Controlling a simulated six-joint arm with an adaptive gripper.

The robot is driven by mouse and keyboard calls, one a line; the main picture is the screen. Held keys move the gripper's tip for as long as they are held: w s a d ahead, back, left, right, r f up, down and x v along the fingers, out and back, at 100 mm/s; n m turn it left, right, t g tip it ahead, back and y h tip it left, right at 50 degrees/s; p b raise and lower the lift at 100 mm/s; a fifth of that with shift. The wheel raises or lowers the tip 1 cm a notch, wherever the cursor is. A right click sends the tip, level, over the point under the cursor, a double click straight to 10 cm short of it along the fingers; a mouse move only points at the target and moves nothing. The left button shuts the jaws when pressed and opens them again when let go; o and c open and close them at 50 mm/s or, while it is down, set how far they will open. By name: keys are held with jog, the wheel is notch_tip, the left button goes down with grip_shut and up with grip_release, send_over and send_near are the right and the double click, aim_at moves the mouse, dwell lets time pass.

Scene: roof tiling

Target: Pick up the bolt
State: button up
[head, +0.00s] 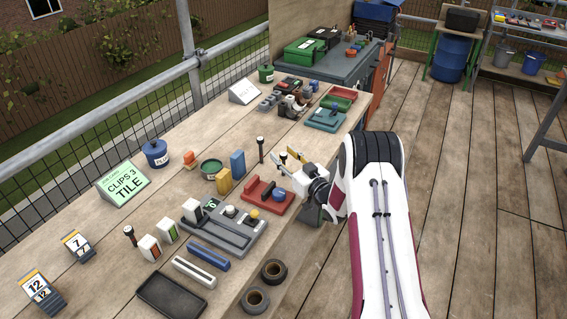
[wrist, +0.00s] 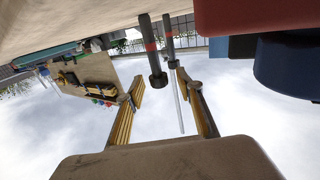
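My gripper (head: 292,157) is above the bench near its right edge, with its yellow-padded fingers apart and nothing held. In the wrist view the open fingers (wrist: 160,82) frame the dark head of an upright bolt-like post (wrist: 152,50) with a red band; the picture is upside down. The post is beyond the fingertips, and its exact distance is unclear. A dark upright post with a wide head (head: 261,147) stands just left of the gripper in the head view, probably the same one. A second dark post with a thin silver rod (wrist: 178,95) shows behind it in the wrist view.
A similar dark post (head: 130,235) is at the front left. A grey fixture (head: 222,232) is nearer the front. A dark blue round container (wrist: 290,68) is at the wrist view's right.

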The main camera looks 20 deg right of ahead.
jog(key=shift+w+a, duration=0.1)
jog(key=shift+w, duration=0.3)
grip_shut()
